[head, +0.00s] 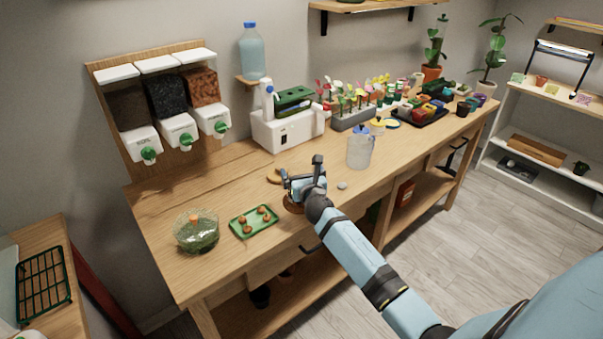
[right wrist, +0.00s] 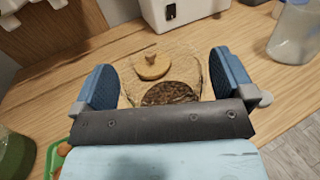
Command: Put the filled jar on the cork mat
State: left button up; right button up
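A clear glass jar shows faintly in the right wrist view, with dark brown soil (right wrist: 170,94) in its bottom. My right gripper (right wrist: 164,82) has its blue fingers spread wide on either side of the jar. I cannot make out contact with the glass. In the head view my right gripper (head: 303,174) is over the front middle of the bench, largely hiding the jar. A round cork lid with a knob (right wrist: 152,66) lies just behind the jar; it also shows in the head view (head: 274,176). I cannot pick out the cork mat. My left gripper is out of view.
A green tray (head: 246,224) with small brown pieces and a glass bowl of greenery (head: 197,236) stand to the left on the bench (head: 170,195). A translucent jug (head: 360,152) stands to the right, and a white machine (head: 287,130) behind.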

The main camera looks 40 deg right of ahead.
jog(key=shift+r, duration=0.15)
jog(key=v, duration=1.2)
jog(key=s+a+f+m+g+y, duration=0.2)
jog(key=s+a+f+m+y, duration=0.1)
jog(key=s+a+f+m, duration=0.3)
jog(key=s+a+f+m+g+y, duration=0.2)
jog(key=s+a+f+m, duration=0.4)
jog(key=s+m, duration=0.5)
jog(key=s+a+f+m+g+y, duration=0.2)
jog(key=s+a+f+m+y, duration=0.2)
jog(key=s+a+m, duration=0.5)
notch_tip(320, 180, down, 2)
jog(key=m, duration=0.3)
